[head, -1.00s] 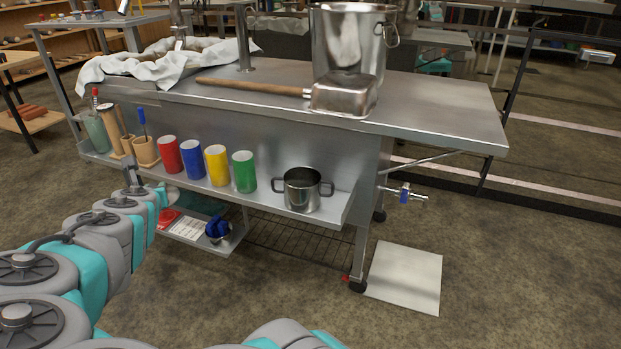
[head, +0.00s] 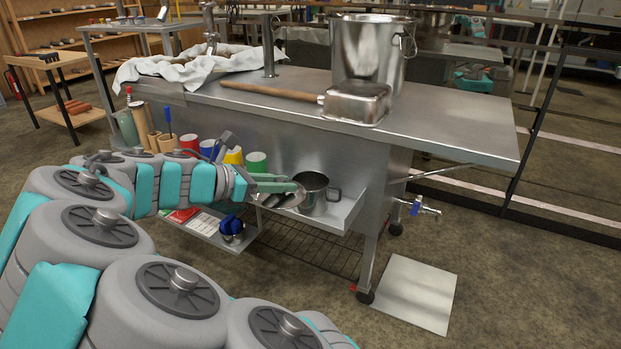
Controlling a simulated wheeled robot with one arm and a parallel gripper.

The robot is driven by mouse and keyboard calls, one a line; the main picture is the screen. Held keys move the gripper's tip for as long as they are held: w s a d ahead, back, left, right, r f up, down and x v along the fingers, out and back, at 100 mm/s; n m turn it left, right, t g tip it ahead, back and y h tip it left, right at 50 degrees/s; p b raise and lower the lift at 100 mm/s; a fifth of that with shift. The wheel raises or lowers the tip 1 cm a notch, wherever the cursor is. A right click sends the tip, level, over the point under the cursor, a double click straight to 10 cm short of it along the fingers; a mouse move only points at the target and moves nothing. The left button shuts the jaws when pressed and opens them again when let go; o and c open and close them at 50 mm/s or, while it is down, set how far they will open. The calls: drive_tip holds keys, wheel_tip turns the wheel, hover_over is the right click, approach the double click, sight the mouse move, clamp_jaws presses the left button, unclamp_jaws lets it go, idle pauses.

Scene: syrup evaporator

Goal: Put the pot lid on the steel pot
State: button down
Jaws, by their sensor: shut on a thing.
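The steel pot (head: 315,194) is a small, shiny two-handled pot on the front shelf of the steel bench. It stands upright at the shelf's right part, and its top looks open. My gripper (head: 287,194) is just left of the pot, over the shelf, and hides the pot's left handle. It is shut on a thin, flat greyish thing, apparently the pot lid (head: 272,187), seen nearly edge-on. The lid is small in view and partly hidden by the fingers. I cannot tell whether it touches the pot.
Red, blue, yellow and green cups (head: 256,162) stand left of the pot, partly behind my arm. The bench top (head: 455,130) overhangs the shelf and carries a large steel bucket (head: 371,50) and a long-handled scoop (head: 355,103). A pale floor plate (head: 408,292) lies at right.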

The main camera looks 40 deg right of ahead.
drive_tip(key=w+d+f+b, duration=0.1)
drive_tip(key=w+d+f, duration=0.1)
drive_tip(key=d, duration=0.5)
drive_tip(key=w+d+f, duration=0.3)
drive_tip(key=w+d, duration=0.2)
drive_tip(key=d, duration=0.2)
drive_tip(key=shift+b, duration=0.4)
drive_tip(key=shift+f, duration=0.15)
drive_tip(key=c, duration=0.7)
unclamp_jaws()
drive_tip(key=p+v, duration=0.1)
drive_tip(key=v, duration=1.1)
drive_tip(key=shift+r, duration=0.2)
